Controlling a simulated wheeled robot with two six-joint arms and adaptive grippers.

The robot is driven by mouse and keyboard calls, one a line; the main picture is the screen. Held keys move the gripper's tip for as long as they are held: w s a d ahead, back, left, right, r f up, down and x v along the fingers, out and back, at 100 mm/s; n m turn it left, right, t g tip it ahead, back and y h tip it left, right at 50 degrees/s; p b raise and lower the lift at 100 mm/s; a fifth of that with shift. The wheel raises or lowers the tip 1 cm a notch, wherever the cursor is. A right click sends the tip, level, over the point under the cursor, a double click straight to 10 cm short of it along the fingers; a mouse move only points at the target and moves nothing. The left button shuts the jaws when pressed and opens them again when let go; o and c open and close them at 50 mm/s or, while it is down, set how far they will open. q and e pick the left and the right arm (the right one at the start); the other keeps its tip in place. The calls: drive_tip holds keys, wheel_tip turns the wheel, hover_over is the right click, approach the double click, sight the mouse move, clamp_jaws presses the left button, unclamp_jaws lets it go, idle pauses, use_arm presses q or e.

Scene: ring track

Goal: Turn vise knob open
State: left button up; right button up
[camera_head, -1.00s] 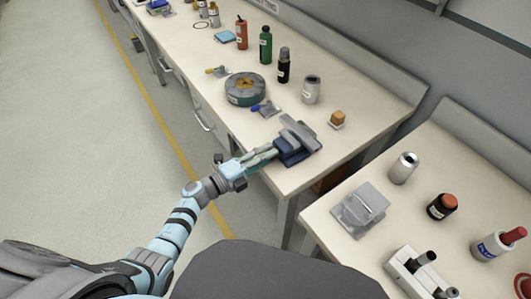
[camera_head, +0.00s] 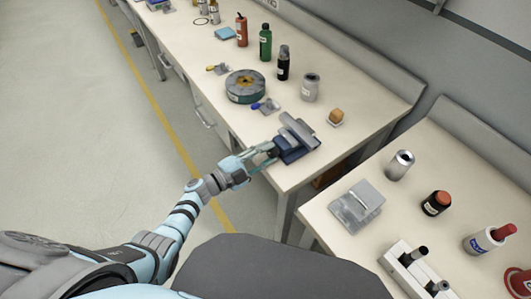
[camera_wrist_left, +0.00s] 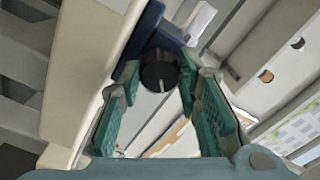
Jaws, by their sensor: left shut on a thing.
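The vise (camera_head: 299,131) is a dark blue and grey block at the near corner of the long bench. Its round dark knob (camera_wrist_left: 158,72) faces my left gripper and has a light line on its face. My left gripper (camera_head: 266,154) reaches in from the left at the bench edge. In the left wrist view its green-padded fingers (camera_wrist_left: 160,85) stand on either side of the knob and are shut on it. Part of the vise's blue body shows behind the knob. My right gripper is not in view.
A round green-grey reel (camera_head: 245,87), a blue-handled tool (camera_head: 267,106) and a small orange block (camera_head: 336,116) lie near the vise. Bottles stand behind. Open floor lies left.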

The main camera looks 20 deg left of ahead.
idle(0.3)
use_arm(q)
drive_tip(key=o, duration=1.1)
drive_tip(key=shift+o, duration=0.2)
drive_tip(key=v, duration=0.8)
